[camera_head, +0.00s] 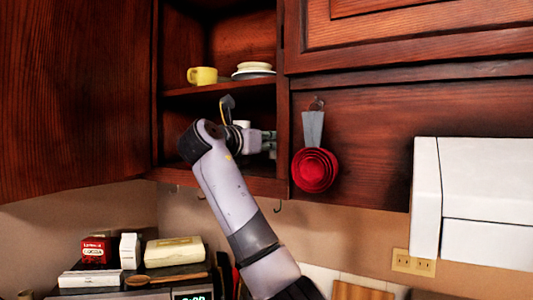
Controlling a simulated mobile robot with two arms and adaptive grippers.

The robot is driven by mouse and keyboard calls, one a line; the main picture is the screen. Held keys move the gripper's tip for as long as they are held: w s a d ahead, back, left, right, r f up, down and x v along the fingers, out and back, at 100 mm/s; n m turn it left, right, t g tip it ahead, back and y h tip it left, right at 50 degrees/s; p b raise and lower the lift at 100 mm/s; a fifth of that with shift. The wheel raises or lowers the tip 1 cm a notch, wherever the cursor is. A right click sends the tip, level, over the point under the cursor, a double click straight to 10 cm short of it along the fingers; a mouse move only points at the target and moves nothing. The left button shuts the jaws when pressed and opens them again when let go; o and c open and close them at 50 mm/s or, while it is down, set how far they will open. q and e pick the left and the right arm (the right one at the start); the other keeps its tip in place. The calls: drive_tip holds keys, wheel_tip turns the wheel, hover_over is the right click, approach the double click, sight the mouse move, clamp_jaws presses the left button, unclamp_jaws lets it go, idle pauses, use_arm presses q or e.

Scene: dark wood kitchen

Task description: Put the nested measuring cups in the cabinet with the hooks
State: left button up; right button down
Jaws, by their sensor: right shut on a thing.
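The nested measuring cups (315,172) are red with grey handles. They hang from a small hook (317,102) against a dark wood panel, right of the open cabinet. The open cabinet (221,88) has small hooks along its underside. My right gripper (269,141) is at its lower compartment, by the right upright, left of the cups and apart from them. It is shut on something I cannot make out. My left gripper is not in view.
A yellow mug (202,76) and stacked dishes (253,71) stand on the upper shelf. A large cabinet door (75,95) fills the left. A white appliance (485,190) is at the right.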

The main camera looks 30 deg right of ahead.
sight(274, 154)
drive_tip(key=f+p, duration=0.1)
drive_tip(key=f, duration=0.1)
drive_tip(key=shift+d+f+p, duration=0.2)
drive_tip(key=shift+f+p, duration=0.15)
drive_tip(key=shift+w+f, duration=0.1)
drive_tip(key=shift+f, duration=0.1)
drive_tip(key=shift+d+f, duration=0.1)
drive_tip(key=shift+f, duration=0.1)
drive_tip(key=c, duration=1.8)
unclamp_jaws()
